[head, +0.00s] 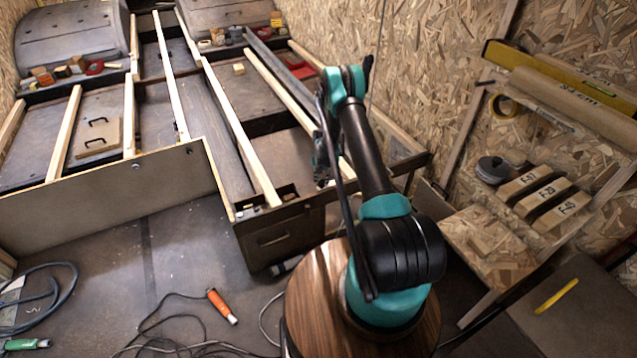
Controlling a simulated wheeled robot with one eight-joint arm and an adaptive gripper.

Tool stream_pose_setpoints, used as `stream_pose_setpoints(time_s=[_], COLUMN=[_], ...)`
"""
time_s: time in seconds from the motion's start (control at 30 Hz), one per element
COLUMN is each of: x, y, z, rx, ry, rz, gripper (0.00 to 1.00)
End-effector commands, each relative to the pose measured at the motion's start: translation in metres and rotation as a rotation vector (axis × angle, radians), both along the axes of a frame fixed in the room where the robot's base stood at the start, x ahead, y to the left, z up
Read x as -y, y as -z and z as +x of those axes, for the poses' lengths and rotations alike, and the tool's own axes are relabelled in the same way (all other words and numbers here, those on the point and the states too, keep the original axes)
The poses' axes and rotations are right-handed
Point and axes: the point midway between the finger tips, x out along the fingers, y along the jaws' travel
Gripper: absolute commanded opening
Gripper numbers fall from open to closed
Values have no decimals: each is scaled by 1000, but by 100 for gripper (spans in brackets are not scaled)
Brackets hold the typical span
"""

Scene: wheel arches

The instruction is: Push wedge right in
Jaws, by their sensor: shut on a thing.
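My gripper (322,178) points down over the right side of the wooden frame, close to the wall. It is small in view and partly covered by my own arm and cable. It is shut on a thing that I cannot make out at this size. I cannot pick out a wedge for certain. A small pale wood block (238,68) lies on the dark floor panel between the battens, apart from my gripper.
Long pale battens (235,130) run over the frame. Two grey wheel arches (70,35) stand at the back, with small blocks near them. Labelled wood blocks (540,205) lie on the right. An orange-handled tool (222,306) and cables lie on the floor in front.

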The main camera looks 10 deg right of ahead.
Motion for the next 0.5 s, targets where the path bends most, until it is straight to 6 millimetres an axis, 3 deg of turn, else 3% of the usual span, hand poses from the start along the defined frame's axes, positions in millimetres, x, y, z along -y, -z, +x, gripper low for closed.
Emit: stream_pose_setpoints(time_s=[0.03,0.2,0.33,0.5], x=[16,55,70,74], y=[0,0,0,0], z=[5,18,23,24], rx=[2,2,3,3], ry=[7,7,5,2], rz=[-2,-2,-3,-3], gripper=[0,0,0,0])
